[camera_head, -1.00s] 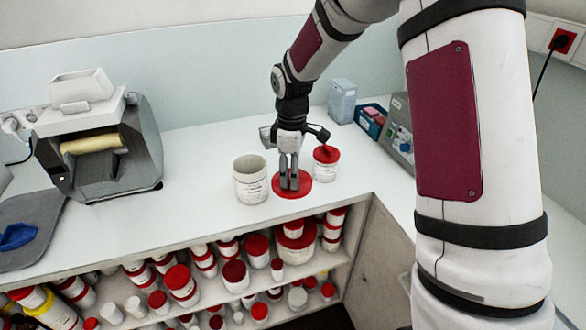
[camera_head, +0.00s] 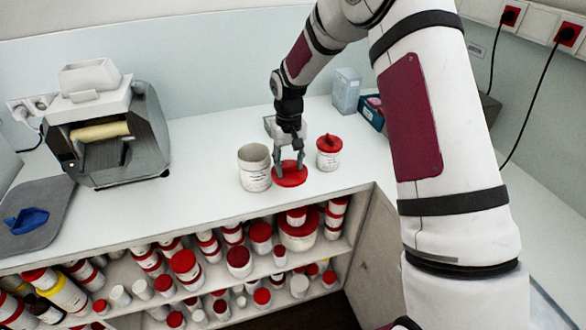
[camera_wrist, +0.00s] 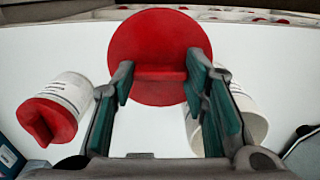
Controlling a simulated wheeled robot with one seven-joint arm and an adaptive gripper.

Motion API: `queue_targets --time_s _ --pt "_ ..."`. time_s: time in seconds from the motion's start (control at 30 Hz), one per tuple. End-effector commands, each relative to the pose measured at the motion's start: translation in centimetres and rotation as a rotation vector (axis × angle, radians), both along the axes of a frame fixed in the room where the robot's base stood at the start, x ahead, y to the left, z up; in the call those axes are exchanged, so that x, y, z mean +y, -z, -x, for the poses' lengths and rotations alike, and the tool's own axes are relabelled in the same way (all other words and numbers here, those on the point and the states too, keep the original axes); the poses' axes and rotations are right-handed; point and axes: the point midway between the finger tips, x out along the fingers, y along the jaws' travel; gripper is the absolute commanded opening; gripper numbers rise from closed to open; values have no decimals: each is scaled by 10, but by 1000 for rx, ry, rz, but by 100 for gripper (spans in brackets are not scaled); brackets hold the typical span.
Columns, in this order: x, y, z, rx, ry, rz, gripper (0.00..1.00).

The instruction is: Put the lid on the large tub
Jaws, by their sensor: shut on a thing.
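The red round lid (camera_head: 290,177) is flat at the counter, just right of the open tub; I cannot tell whether it is clear of the surface. It also shows in the wrist view (camera_wrist: 158,40), with a raised ridge between the fingers. My gripper (camera_head: 289,166) points down and is shut on that ridge; its fingers show in the wrist view (camera_wrist: 160,78). The large white tub (camera_head: 255,176) stands upright with its mouth open and uncovered. In the wrist view the tub (camera_wrist: 245,108) is partly hidden behind the right finger.
A smaller white tub with a red lid (camera_head: 328,153) stands close to the right of my gripper. A grey machine (camera_head: 105,140) is at the left, and a pale box (camera_head: 346,92) at the back. Shelves below hold several red-lidded tubs. The counter between machine and tub is clear.

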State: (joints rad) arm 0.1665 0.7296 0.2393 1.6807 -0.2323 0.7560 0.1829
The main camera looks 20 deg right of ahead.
Motion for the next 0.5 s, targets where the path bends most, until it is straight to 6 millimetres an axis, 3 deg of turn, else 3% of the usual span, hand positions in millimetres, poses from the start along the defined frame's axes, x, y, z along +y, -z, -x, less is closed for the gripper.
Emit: queue_targets --time_s 0.03,0.2,0.5 --pt "1 -11 5 0 -1 -1 27" --pt "1 -32 4 2 -3 -1 27" --pt "0 -52 5 2 -2 0 27"
